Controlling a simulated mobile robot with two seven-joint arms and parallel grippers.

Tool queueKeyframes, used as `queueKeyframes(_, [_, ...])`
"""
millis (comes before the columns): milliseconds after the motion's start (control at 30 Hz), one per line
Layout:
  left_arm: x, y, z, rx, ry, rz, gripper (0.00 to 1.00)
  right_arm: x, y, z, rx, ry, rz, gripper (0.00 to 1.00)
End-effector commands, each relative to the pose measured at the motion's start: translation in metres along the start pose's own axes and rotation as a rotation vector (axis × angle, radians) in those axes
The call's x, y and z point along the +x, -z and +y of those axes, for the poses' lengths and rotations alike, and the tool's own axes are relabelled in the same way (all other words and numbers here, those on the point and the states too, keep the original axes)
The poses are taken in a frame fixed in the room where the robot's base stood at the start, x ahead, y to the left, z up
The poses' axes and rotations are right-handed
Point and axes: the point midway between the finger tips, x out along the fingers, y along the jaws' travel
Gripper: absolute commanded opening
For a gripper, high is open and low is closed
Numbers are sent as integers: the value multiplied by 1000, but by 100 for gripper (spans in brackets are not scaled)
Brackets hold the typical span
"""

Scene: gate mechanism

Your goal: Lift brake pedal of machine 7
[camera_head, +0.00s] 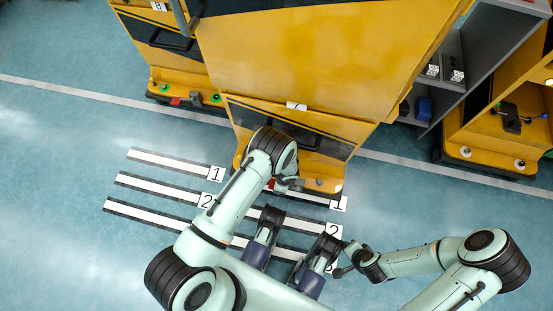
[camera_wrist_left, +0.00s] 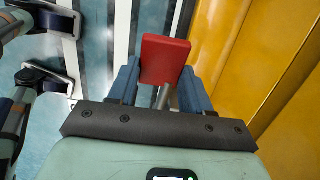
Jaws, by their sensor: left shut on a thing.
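Machine 7 (camera_head: 297,106) is the yellow cabinet in the middle of the head view, with a number tag on its front. Its brake pedal is a red plate on a metal stem, large in the left wrist view (camera_wrist_left: 165,58). In the head view, my left arm covers most of the pedal low on the machine's front. My left gripper (camera_wrist_left: 160,88) has its blue fingers on either side of the pedal and is shut on it. My right gripper (camera_head: 350,261) hangs over the floor at the lower right, away from the machine; its finger opening is too small to judge.
Another yellow machine with tag 8 (camera_head: 158,7) stands to the left, with a red pedal and green buttons at its base. A grey shelf (camera_head: 460,60) and another yellow machine (camera_head: 495,140) stand to the right. White numbered floor strips (camera_head: 165,163) lie in front; the left floor is clear.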

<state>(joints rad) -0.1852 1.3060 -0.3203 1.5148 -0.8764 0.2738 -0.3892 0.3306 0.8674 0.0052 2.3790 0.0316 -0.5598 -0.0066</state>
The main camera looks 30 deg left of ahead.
Motion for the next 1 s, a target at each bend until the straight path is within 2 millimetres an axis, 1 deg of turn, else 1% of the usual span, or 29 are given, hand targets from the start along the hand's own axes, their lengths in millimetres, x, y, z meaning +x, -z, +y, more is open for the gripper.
queueKeyframes(100, [-4, 2, 0, 1, 0, -59, 0, 3, -4, 3, 3, -5, -13, 43])
queueKeyframes(300, [-7, 3, 1, 0, -2, -117, 0, 6, -8, 7, 7, -12, -27, 43])
queueKeyframes(800, [-9, 3, 0, -1, -2, -135, 0, 7, -10, 8, 8, -14, -32, 43])
queueKeyframes(833, [-9, 3, 0, -1, -2, -135, 58, 7, -10, 8, 8, -14, -32, 43])
queueKeyframes(867, [-9, 3, 0, -1, -2, -135, 68, 7, -10, 8, 8, -14, -32, 43])
queueKeyframes(900, [-9, 4, 0, -1, -2, -134, 74, 7, -10, 8, 8, -14, -32, 43])
queueKeyframes(1000, [-9, 4, 0, 0, -1, -133, 74, 7, -10, 8, 8, -14, -31, 43])
